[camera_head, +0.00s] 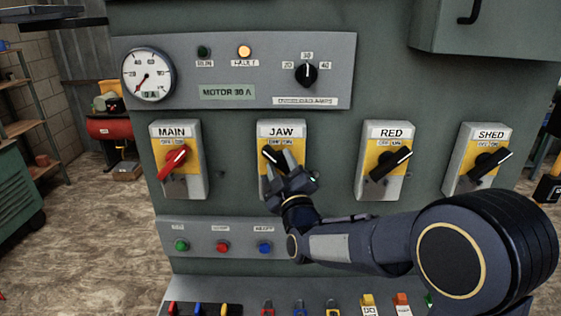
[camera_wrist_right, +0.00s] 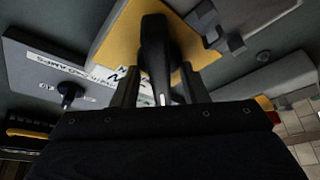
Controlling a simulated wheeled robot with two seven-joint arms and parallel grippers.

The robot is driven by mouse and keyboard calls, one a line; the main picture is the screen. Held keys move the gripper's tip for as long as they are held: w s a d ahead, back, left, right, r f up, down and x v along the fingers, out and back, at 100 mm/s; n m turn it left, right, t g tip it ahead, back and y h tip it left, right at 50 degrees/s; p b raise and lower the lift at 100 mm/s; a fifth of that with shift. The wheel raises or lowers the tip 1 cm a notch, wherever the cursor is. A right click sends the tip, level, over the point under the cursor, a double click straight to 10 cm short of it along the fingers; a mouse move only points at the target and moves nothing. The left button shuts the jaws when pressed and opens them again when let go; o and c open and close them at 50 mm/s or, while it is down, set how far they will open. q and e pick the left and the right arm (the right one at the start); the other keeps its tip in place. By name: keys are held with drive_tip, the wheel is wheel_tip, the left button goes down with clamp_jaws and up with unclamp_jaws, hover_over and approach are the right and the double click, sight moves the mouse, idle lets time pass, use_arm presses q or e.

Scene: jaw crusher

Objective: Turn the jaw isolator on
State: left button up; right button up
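The jaw isolator (camera_head: 296,133) is a grey box with a yellow plate and a JAW label, second from the left in the isolator row. Its black handle (camera_head: 268,154) is partly hidden by my right gripper (camera_head: 283,164), so its exact angle is hard to read in the head view. In the right wrist view the black handle (camera_wrist_right: 155,55) stands between the two fingers of my right gripper (camera_wrist_right: 160,90). The fingers are apart, one on each side, with a visible gap to the handle. My left gripper is not in view.
The MAIN isolator (camera_head: 173,132) with a red handle is to the left. Below is a push-button panel (camera_head: 203,248).

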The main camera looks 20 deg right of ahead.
drive_tip(key=shift+w, duration=0.15)
clamp_jaws()
drive_tip(key=shift+f+m+b, duration=0.15)
drive_tip(key=shift+m+b, duration=0.15)
drive_tip(key=shift+b, duration=0.15)
drive_tip(key=m+h+b, duration=0.2)
drive_tip(key=m+b, duration=0.3)
drive_tip(key=m+h+b, duration=0.3)
drive_tip(key=m+b, duration=0.3)
drive_tip(key=shift+f+t, duration=0.1)
drive_tip(key=shift+t, duration=0.3)
drive_tip(key=m+h+b, duration=0.1)
drive_tip(key=m, duration=0.2)
drive_tip(key=m+g+h+b, duration=0.1)
drive_tip(key=m+h, duration=0.1)
drive_tip(key=m, duration=0.1)
drive_tip(key=shift+m+g+h+b, duration=0.3)
drive_tip(key=shift+b, duration=0.1)
drive_tip(key=m+g+h, duration=0.1)
drive_tip(key=m, duration=0.2)
drive_tip(key=shift+h+b, duration=0.3)
drive_tip(key=shift+b, duration=0.1)
drive_tip(key=shift+r+m+g+h, duration=0.1)
drive_tip(key=shift+m+g+h, duration=0.2)
drive_tip(key=shift+m, duration=0.75)
drive_tip(key=shift+r+m+g+h, duration=0.15)
drive_tip(key=shift+m+g, duration=0.25)
drive_tip(key=shift+m, duration=0.65)
drive_tip(key=shift+d, duration=0.1)
